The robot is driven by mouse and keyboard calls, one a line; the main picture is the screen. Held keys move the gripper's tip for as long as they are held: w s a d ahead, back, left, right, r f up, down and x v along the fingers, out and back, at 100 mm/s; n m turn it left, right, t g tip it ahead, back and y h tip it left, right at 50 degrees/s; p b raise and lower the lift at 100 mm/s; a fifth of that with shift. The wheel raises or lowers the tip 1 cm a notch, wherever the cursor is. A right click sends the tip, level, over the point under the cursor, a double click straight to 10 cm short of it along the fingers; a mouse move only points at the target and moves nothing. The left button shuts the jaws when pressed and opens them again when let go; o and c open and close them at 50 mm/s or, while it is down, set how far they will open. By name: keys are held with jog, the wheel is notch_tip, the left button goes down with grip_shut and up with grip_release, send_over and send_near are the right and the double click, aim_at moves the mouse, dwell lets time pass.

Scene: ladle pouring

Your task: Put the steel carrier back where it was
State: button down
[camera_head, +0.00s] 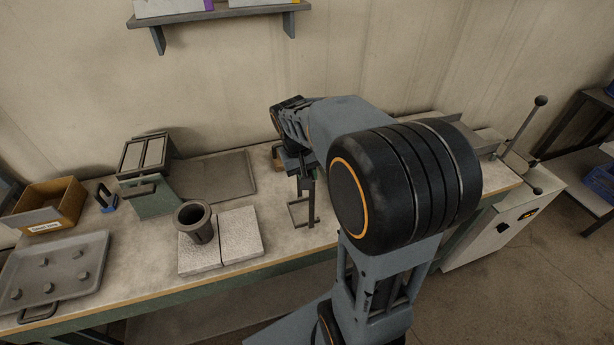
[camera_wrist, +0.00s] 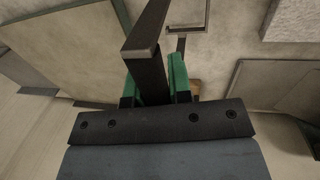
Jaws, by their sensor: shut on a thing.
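The steel carrier (camera_head: 311,205) is a dark, thin metal piece with an upright bar and a small open frame at its lower end. My gripper (camera_head: 297,170) is shut on its upper part, and the carrier hangs below it over the bench. In the wrist view the green-padded fingers of my gripper (camera_wrist: 155,85) close on the dark bar of the carrier (camera_wrist: 146,45). Its open frame shows farther off, at the top. I cannot tell whether the lower end touches the bench. A dark, empty-looking crucible (camera_head: 204,232) stands upright on pale blocks (camera_head: 240,237), left of the carrier.
Left on the bench (camera_head: 150,235) are a lumpy grey tray (camera_head: 80,248), a cardboard box (camera_head: 62,212) and a green-sided box (camera_head: 158,203). A flat grey plate (camera_head: 222,182) lies behind the crucible. A lever machine (camera_head: 520,135) stands at right. Some bench around the carrier is bare.

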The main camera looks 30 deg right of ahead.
jog(key=shift+f, duration=0.65)
jog(key=c, duration=1)
grip_release()
jog(key=shift+c, duration=0.2)
notch_tip(320, 180, up, 12)
jog(key=a+f, duration=0.1)
jog(key=a, duration=0.1)
jog(key=s+a+f+n+t+y, duration=0.2)
jog(key=s+a+f+t, duration=0.2)
jog(key=s, duration=0.5)
jog(key=a+f, duration=0.2)
jog(key=a, duration=0.1)
jog(key=shift+s+a+f, duration=0.2)
jog(key=shift+s+f, duration=0.2)
